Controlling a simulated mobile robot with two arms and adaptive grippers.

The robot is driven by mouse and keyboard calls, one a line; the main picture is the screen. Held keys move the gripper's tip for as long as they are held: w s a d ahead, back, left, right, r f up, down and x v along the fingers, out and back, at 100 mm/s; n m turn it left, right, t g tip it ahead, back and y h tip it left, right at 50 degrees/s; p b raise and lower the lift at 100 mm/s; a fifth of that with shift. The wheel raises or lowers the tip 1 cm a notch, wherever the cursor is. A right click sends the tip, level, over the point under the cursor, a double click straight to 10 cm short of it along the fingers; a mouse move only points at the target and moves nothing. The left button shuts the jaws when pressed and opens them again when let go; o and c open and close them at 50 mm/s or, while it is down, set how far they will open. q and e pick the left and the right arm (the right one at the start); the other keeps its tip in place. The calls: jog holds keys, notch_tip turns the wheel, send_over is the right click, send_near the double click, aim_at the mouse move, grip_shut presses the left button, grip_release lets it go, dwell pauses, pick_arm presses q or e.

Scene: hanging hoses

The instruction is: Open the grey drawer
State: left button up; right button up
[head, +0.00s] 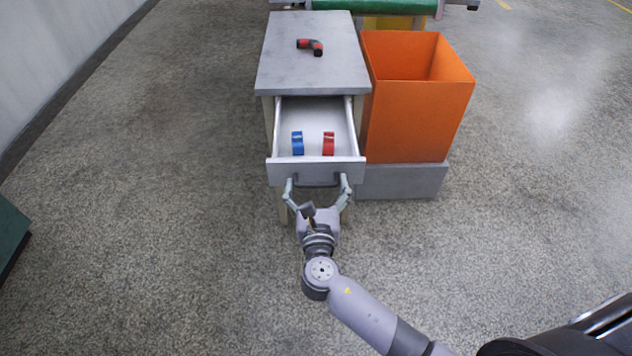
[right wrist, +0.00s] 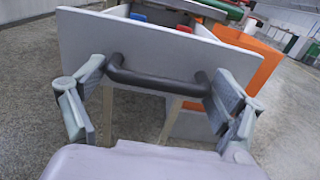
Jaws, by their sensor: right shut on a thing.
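The grey drawer (head: 283,172) is pulled well out of the grey-topped cabinet (head: 285,60). A blue item (head: 298,143) and a red item (head: 328,143) stand upright inside it. The drawer front (right wrist: 90,40) has a dark bar handle (right wrist: 158,82), which also shows in the head view (head: 318,183). My right gripper (head: 318,187) is at the handle, its fingers spread to the handle's two ends and shut on it. Both fingers also show in the right wrist view (right wrist: 160,90). My left gripper is in no view.
A red and black tool (head: 310,46) lies on the cabinet top. An orange bin (head: 410,120) on a grey base (head: 410,182) stands close to the drawer's right side. A wall runs along the far left.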

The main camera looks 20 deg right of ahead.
jog(key=shift+d, duration=0.1)
jog(key=o, duration=1.2)
jog(key=shift+o, duration=1.3)
jog(key=v, duration=1.2)
